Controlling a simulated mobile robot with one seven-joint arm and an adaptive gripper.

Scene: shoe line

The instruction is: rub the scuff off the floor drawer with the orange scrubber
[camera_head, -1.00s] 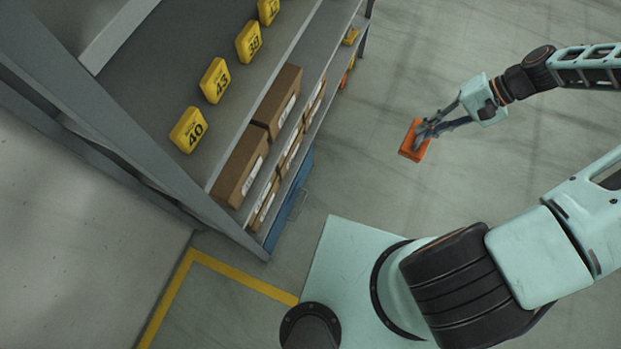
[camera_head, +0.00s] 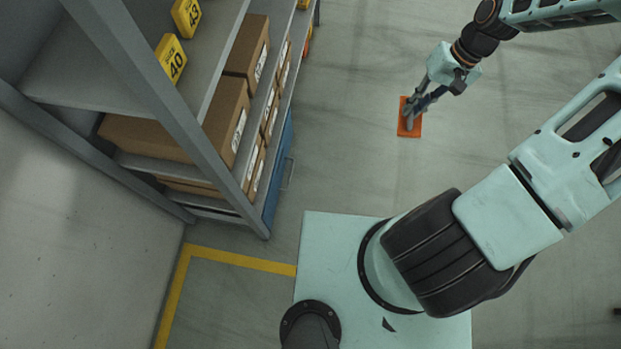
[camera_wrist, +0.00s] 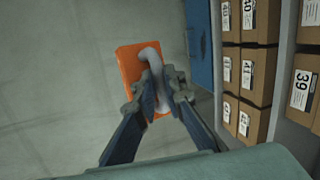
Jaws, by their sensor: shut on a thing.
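The orange scrubber (camera_head: 410,127) is a flat orange block with a grey handle. My gripper (camera_head: 412,107) is shut on its handle and holds it out to the right of the shelf rack, apart from it. In the wrist view the scrubber (camera_wrist: 129,66) lies beyond my gripper (camera_wrist: 161,97), with the handle between the fingers. The blue floor drawer (camera_head: 279,172) is at the bottom of the rack, with a bar handle on its front. The drawer also shows in the wrist view (camera_wrist: 198,40), right of the scrubber.
The grey rack (camera_head: 168,73) holds brown shoe boxes (camera_head: 228,113) and yellow number tags (camera_head: 170,60). A yellow floor line (camera_head: 240,259) runs by the rack's near end. Floor between the drawer and scrubber is clear.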

